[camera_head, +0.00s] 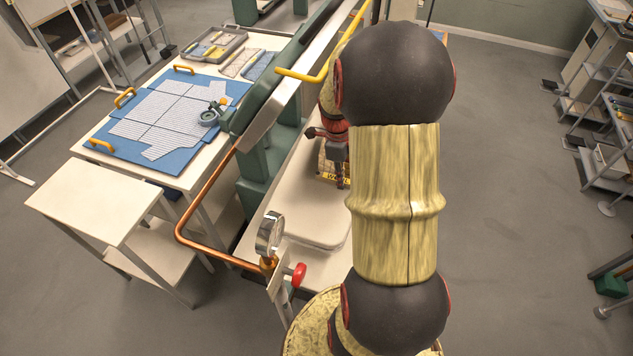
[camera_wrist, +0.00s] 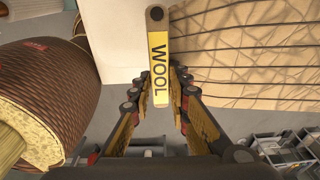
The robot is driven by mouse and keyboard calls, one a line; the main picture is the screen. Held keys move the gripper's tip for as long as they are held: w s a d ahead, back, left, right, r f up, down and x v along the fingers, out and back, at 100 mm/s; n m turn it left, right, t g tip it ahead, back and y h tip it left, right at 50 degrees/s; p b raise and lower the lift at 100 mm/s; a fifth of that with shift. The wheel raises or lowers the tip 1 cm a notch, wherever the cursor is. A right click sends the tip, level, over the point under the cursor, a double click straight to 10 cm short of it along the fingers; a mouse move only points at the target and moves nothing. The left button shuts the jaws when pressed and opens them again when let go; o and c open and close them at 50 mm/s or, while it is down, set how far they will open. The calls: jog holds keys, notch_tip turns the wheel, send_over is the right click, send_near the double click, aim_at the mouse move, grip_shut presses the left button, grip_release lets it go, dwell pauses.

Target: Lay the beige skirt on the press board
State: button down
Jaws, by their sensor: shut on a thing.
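The press board (camera_head: 305,195) is the long pale padded surface in the middle of the head view, partly hidden behind my arm. A yellow strip tag marked WOOL (camera_wrist: 159,70) lies at the fabric's left edge. My gripper (camera_wrist: 160,82) is shut on this tag, a finger at each side; whether fabric is pinched too is unclear. In the head view my gripper (camera_head: 335,150) is over the board, partly hidden.
The green press head (camera_head: 265,110) with a yellow handle (camera_head: 310,74) rises beside the board. A copper pipe (camera_head: 195,195), a gauge (camera_head: 269,232) and a red knob (camera_head: 299,274) stand near its front. A table with a blue mat (camera_head: 110,140) is at left. Floor at right is open.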

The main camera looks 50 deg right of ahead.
jog(key=w+a+f, duration=0.2)
jog(key=a+f, duration=0.1)
jog(key=a, duration=0.3)
send_over(312, 221)
jog(key=f, duration=0.4)
jog(key=shift+w+d+f, duration=0.1)
jog(key=shift+d+f, duration=0.15)
jog(key=shift+f, duration=0.1)
jog(key=shift+a+f, duration=0.15)
jog(key=shift+f, duration=0.05)
jog(key=f, duration=0.3)
jog(key=shift+w+a+f, duration=0.1)
jog(key=shift+a, duration=0.2)
jog(key=shift+f, duration=0.2)
jog(key=shift+d+f+b, duration=0.1)
jog(key=shift+f+b, duration=0.05)
jog(key=shift+b, duration=0.15)
jog(key=c, duration=1.8)
grip_release()
jog(key=shift+o, duration=0.6)
